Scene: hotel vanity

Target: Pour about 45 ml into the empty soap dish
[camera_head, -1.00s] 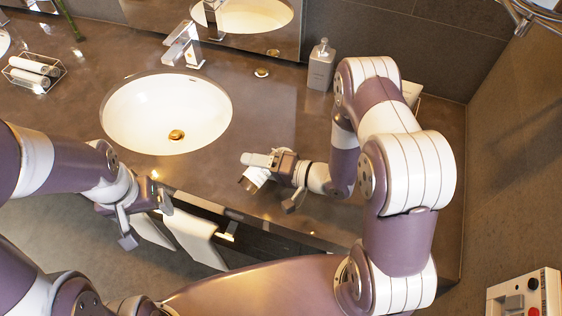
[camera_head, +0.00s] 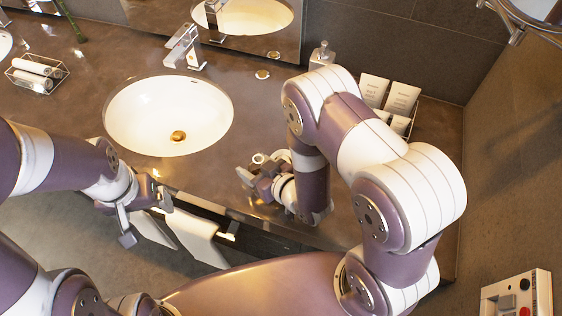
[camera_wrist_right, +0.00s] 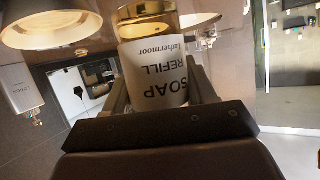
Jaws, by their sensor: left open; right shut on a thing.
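My right gripper (camera_head: 256,174) is shut on a soap refill bottle above the counter, right of the sink. In the head view mainly the round top of the bottle (camera_head: 258,158) shows, and it looks close to upright. In the right wrist view the bottle (camera_wrist_right: 158,62) sits between both fingers (camera_wrist_right: 160,98). Its white label reads upside down, and amber liquid shows at the picture's upper end. My left gripper (camera_head: 145,216) is open and empty in front of the counter's front edge. I cannot make out the soap dish; my right arm hides part of the counter.
The sink (camera_head: 168,115) lies left of the right gripper, with a tap (camera_head: 184,47) behind. A pump bottle (camera_head: 322,56) and a holder with white packets (camera_head: 400,100) stand behind my right arm. A wire tray with rolled towels (camera_head: 36,74) is at far left.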

